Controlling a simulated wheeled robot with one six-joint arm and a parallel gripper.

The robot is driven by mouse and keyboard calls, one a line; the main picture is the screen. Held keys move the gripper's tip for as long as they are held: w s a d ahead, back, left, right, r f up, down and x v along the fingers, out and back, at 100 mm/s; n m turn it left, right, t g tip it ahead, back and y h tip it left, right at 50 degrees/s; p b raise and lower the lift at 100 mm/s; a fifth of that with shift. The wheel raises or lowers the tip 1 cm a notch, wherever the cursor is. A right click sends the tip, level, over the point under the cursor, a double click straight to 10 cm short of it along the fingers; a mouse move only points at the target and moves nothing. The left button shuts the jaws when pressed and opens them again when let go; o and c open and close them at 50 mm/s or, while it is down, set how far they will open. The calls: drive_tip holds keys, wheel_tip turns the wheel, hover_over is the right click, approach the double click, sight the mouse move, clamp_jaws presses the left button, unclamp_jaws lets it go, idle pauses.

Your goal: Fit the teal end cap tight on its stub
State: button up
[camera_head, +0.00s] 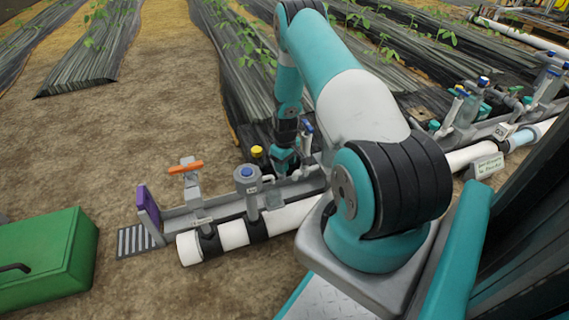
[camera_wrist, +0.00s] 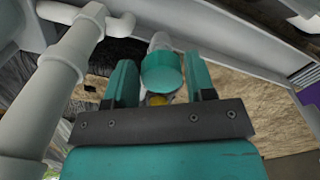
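The teal end cap (camera_wrist: 162,72) shows in the wrist view between the two fingers of my gripper (camera_wrist: 161,80). Its round face is towards the wrist camera, and the pale grey stub (camera_wrist: 160,41) is directly behind it. Cap and stub look in line; how tightly the cap sits cannot be told. One finger is on each side of the cap, very close to it, but contact is not clear. In the head view my gripper (camera_head: 283,160) is low at the skid's far side, and the cap cannot be made out there.
A grey pipe (camera_wrist: 62,75) runs close on the left in the wrist view. In the head view, a yellow-capped part (camera_head: 257,152), blue-topped fitting (camera_head: 247,178), orange-handled valve (camera_head: 186,167) and purple plate (camera_head: 148,212) stand along the skid.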

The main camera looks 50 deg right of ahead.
drive_tip(key=shift+f, duration=0.3)
idle(0.5)
drive_tip(key=c, duration=0.4)
drive_tip(key=shift+o, duration=0.3)
drive_tip(key=shift+m, duration=1)
drive_tip(key=shift+d+f+m+p, duration=0.1)
drive_tip(key=shift+m+p, duration=0.2)
drive_tip(key=shift+m, duration=0.5)
drive_tip(key=shift+c, duration=0.3)
drive_tip(key=shift+c, duration=0.3)
